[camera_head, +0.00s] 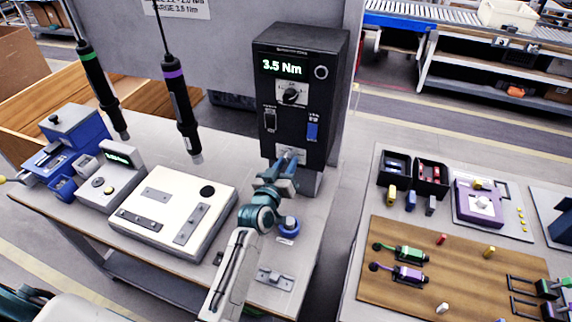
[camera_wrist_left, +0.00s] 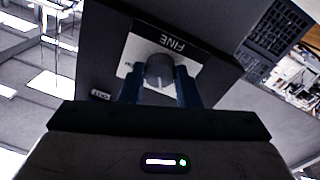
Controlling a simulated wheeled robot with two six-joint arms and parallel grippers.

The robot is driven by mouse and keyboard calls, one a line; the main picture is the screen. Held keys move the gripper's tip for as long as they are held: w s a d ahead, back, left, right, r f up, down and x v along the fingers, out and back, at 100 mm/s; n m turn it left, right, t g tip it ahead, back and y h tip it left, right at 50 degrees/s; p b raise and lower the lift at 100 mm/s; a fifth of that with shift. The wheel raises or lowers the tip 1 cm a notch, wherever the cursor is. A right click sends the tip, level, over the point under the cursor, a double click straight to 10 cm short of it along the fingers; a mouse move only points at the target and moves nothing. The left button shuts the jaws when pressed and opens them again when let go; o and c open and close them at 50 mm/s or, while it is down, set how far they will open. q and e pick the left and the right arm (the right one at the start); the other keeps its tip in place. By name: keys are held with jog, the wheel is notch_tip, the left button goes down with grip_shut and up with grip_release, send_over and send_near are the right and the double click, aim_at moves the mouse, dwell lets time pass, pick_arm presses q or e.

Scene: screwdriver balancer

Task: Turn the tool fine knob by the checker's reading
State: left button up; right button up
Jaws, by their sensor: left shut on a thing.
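A tall black unit (camera_head: 292,125) stands at the back right of the left bench. Its green-lit display (camera_head: 284,67) reads 3.5 Nm. In the left wrist view a plate labelled FINE (camera_wrist_left: 180,43) carries a grey round knob (camera_wrist_left: 159,72). My left gripper (camera_head: 284,165) is at the plate low on the unit's front, its jaws shut on the fine knob; the fingers (camera_wrist_left: 160,88) show on either side of it. A small grey device (camera_head: 110,180) with a lit green display, too small to read, stands at the left. My right gripper is not in view.
A green-banded screwdriver (camera_head: 102,88) and a purple-banded screwdriver (camera_head: 180,105) hang over the left bench. A cream box (camera_head: 172,212) lies on the bench. The unit also has an upper dial (camera_head: 291,94) and a blue switch (camera_head: 312,131). A second bench with bins and parts is at the right.

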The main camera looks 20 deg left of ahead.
pick_arm(q)
jog(key=o, duration=1)
jog(key=shift+c, duration=0.2)
jog(key=s+b, duration=0.3)
jog(key=s, duration=0.8)
jog(key=shift+a+f, duration=0.15)
jog(key=shift+a, duration=0.3)
